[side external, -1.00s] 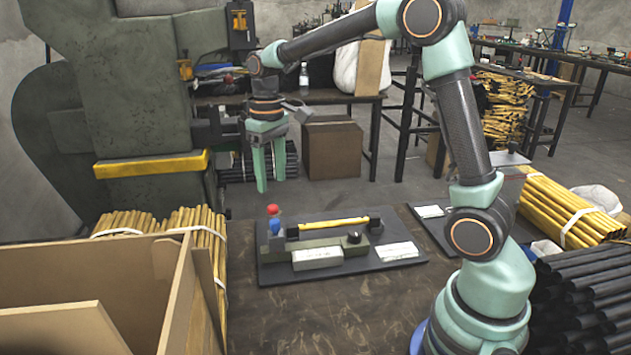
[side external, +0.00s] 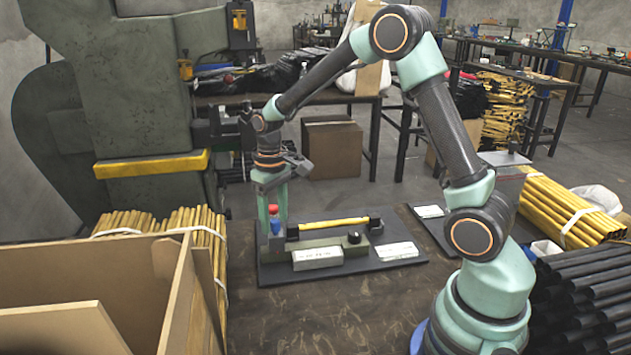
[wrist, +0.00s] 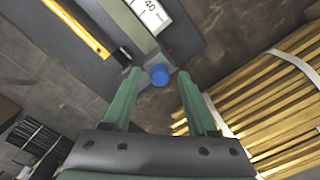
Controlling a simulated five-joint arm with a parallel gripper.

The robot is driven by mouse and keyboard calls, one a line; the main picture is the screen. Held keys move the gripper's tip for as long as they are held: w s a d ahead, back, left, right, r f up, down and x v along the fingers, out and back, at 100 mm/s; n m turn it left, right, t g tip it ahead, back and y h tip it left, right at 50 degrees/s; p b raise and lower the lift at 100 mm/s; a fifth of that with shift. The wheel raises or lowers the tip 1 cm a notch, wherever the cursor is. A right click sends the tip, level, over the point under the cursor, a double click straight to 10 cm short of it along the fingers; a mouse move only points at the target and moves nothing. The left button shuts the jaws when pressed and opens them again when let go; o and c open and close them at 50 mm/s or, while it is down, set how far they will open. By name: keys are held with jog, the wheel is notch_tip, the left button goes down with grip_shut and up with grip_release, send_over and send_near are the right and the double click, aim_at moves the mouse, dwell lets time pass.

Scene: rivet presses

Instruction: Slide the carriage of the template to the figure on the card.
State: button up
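The template is a grey-green bar (side external: 333,245) on a dark board (side external: 277,273), with a yellow rod (side external: 333,223) behind it. A red knob (side external: 273,209) and a blue knob (side external: 276,226) stand at its left end; the blue knob also shows in the wrist view (wrist: 159,75). A black knob (side external: 354,238) sits near the right end. I cannot tell which part is the carriage. A white scale (wrist: 150,12) reads 40. The white card (side external: 397,251) lies right; its figure is too small to read. My gripper (wrist: 157,78) is open, its fingers either side of the blue knob in view; contact is unclear.
Bundled yellow rods (side external: 150,222) and a wooden bin (side external: 180,290) stand left of the board. A large press (side external: 130,100) is behind. Black tubes (side external: 590,290) and more yellow rods (side external: 560,205) lie right. The bench (side external: 300,315) in front of the board is clear.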

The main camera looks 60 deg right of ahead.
grip_shut()
dwell(1.3)
